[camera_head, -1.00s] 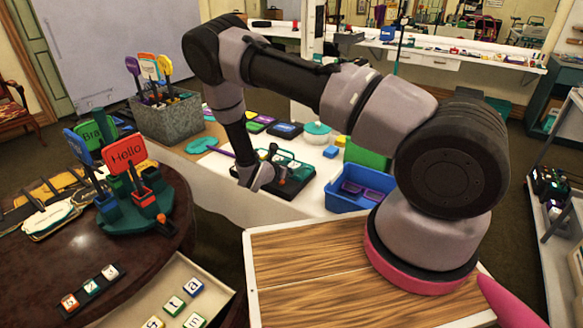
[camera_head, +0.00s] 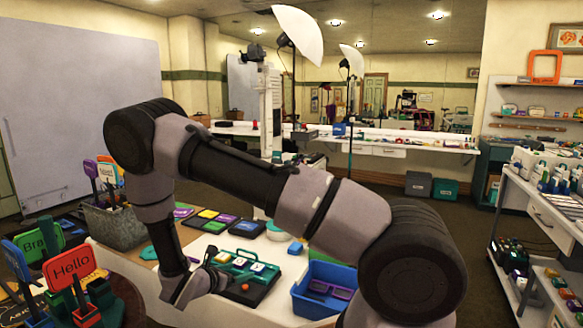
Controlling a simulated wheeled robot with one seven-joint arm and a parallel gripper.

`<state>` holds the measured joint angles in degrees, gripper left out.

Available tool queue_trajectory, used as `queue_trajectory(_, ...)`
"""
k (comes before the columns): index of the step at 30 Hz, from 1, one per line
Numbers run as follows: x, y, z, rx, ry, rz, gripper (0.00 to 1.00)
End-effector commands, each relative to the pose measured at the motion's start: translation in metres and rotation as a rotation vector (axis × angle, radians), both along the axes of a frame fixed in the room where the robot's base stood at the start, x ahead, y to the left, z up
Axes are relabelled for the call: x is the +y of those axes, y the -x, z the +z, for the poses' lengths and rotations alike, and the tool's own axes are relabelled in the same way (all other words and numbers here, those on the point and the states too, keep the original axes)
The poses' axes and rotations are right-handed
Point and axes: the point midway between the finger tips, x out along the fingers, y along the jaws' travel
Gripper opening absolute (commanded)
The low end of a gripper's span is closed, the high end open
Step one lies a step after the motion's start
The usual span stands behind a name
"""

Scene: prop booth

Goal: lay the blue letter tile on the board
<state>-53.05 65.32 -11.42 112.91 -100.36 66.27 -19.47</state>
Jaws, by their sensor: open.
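A black board (camera_head: 262,288) lies on the white table, with a green rack (camera_head: 238,277) and several pale letter tiles (camera_head: 257,267) on it. An orange knob shows near its front left. No tile that I can surely call the blue letter tile shows now; the tiles' edge colours are too small to tell. My gripper (camera_head: 183,298) hangs low at the end of the arm, just left of the board. It is open, and I see nothing between its fingers. The fingertips are small and partly hidden.
A blue bin (camera_head: 306,301) with purple pieces stands right of the board. Flat coloured cases (camera_head: 207,214) lie behind it. A grey box (camera_head: 117,227) of signs and a Hello sign (camera_head: 70,268) stand left. A shelf cart (camera_head: 538,205) is at the right.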

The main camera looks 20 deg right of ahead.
Motion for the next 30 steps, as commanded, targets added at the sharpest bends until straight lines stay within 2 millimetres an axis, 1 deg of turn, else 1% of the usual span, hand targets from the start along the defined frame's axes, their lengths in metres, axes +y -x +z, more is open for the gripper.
queue_trajectory(1, -0.006, -0.003, 0.018, -0.023, -0.043, -0.057, 0.89)
queue_trajectory(2, -0.011, -0.004, 0.029, -0.037, -0.073, -0.101, 0.89)
queue_trajectory(3, -0.018, -0.004, 0.046, -0.059, -0.117, -0.165, 0.89)
queue_trajectory(5, -0.031, -0.002, 0.073, -0.097, -0.197, -0.277, 0.89)
queue_trajectory(6, -0.041, 0.000, 0.092, -0.123, -0.253, -0.355, 0.89)
queue_trajectory(8, -0.054, 0.006, 0.119, -0.161, -0.338, -0.471, 0.89)
queue_trajectory(9, -0.062, 0.011, 0.136, -0.187, -0.394, -0.548, 0.89)
queue_trajectory(11, -0.075, 0.019, 0.160, -0.225, -0.478, -0.659, 0.89)
queue_trajectory(12, -0.083, 0.025, 0.177, -0.254, -0.536, -0.732, 0.89)
queue_trajectory(14, -0.093, 0.035, 0.200, -0.293, -0.622, -0.840, 0.89)
queue_trajectory(15, -0.100, 0.043, 0.215, -0.320, -0.680, -0.910, 0.89)
queue_trajectory(17, -0.109, 0.054, 0.237, -0.360, -0.769, -1.013, 0.89)
queue_trajectory(21, -0.126, 0.084, 0.285, -0.453, -0.980, -1.241, 0.89)
queue_trajectory(25, -0.136, 0.114, 0.326, -0.541, -1.183, -1.436, 0.89)
queue_trajectory(30, -0.142, 0.154, 0.375, -0.650, -1.465, -1.658, 0.89)
